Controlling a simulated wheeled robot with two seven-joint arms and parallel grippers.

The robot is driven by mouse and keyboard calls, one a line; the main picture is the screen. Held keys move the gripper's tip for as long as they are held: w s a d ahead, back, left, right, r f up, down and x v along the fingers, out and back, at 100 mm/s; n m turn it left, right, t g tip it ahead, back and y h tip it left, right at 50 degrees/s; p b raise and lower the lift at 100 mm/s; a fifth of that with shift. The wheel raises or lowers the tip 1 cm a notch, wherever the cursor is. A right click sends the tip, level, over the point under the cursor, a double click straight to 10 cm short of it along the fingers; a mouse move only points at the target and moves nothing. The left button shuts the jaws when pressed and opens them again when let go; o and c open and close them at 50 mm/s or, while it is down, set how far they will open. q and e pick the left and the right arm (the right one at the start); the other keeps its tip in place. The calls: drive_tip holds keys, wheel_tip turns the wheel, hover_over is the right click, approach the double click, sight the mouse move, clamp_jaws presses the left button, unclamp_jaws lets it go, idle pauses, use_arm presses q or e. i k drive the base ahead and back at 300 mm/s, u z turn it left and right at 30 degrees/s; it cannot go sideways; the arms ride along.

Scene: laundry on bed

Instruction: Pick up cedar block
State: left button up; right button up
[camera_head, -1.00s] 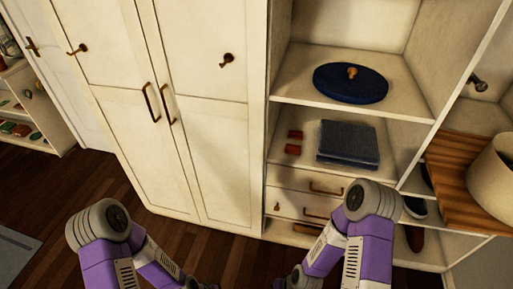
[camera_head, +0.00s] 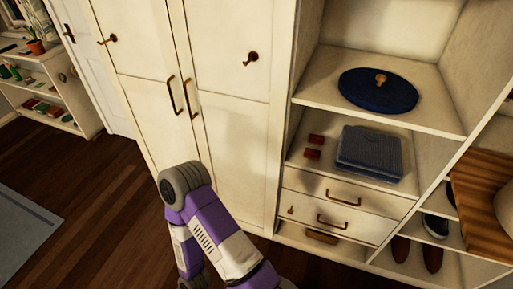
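Two small reddish-brown blocks, which look like cedar blocks, lie on the middle shelf of the open wardrobe section: one farther back (camera_head: 316,140) and one nearer (camera_head: 312,154). They are apart from each other, left of a folded blue-grey cloth. One purple and white arm of mine, which looks like the left, is raised at the lower middle, below and left of the blocks. Its forearm runs down to the right and leaves the frame at the bottom edge. Neither gripper shows, and nothing touches the blocks.
The folded blue-grey cloth (camera_head: 369,152) lies close right of the blocks. A shelf above holds a round dark blue lidded thing (camera_head: 378,91). Drawers (camera_head: 330,210) are below. Shoes (camera_head: 431,254) stand in lower-right compartments. Closed wardrobe doors (camera_head: 238,140) are left; the wooden floor (camera_head: 90,190) is clear.

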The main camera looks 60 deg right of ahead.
sight(310, 153)
drive_tip(key=u, duration=0.2)
drive_tip(key=k, duration=1.25)
drive_tip(key=z, duration=1.75)
drive_tip(key=i, duration=0.55)
drive_tip(key=z, duration=0.05)
